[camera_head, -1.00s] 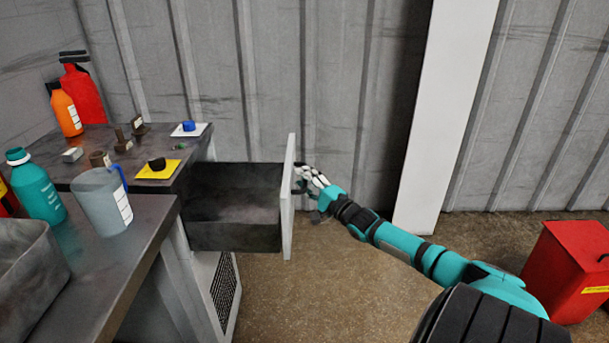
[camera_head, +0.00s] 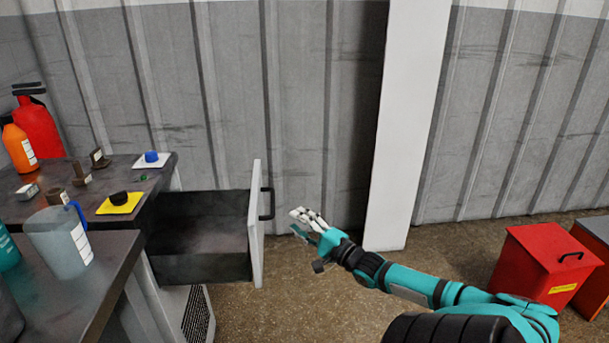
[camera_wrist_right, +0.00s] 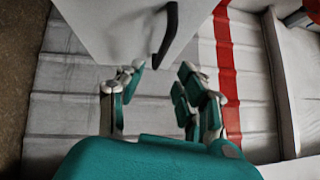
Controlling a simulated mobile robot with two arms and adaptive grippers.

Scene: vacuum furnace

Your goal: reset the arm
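My right arm (camera_head: 420,283) reaches in from the lower right in the head view. Its gripper (camera_head: 303,222) is to the right of the open drawer's front (camera_head: 257,225) and apart from its black handle (camera_head: 267,204). In the right wrist view the two fingers of my right gripper (camera_wrist_right: 158,95) are spread with a gap between them and nothing held. The drawer handle (camera_wrist_right: 167,38) shows beyond the fingertips there. My left gripper is not in view.
The drawer (camera_head: 200,265) stands open, its inside empty where visible. A dark table (camera_head: 95,270) with a jug (camera_head: 58,240), bottles and small parts is at left. A white post (camera_head: 402,130) is behind my gripper. A red bin (camera_head: 540,262) stands at right.

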